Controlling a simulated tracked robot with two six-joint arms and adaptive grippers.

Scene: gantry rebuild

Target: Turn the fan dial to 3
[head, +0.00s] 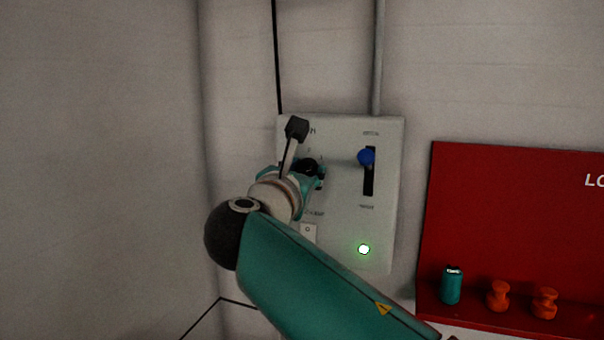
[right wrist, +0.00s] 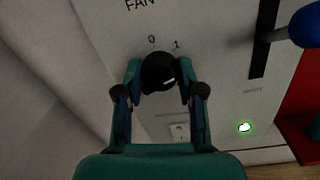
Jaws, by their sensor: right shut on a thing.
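The fan dial (right wrist: 158,72) is a round black knob on a pale grey wall panel (head: 386,220), below the word FAN. The marks 0 and 1 show above it in the right wrist view; the other marks are hidden. A white pointer line on the dial faces its lower right. My right gripper (right wrist: 157,80) is shut on the dial, one teal finger on each side. In the head view the dial (head: 308,166) is partly hidden by the gripper (head: 313,175). My left gripper is not in view.
Right of the dial, a blue-knobbed lever (head: 366,157) sits at the top of a black slot. A lit green lamp (head: 364,249) and a white switch (head: 308,231) are lower down. A red board (head: 510,220) holds a teal item (head: 452,285) and two orange ones (head: 498,296).

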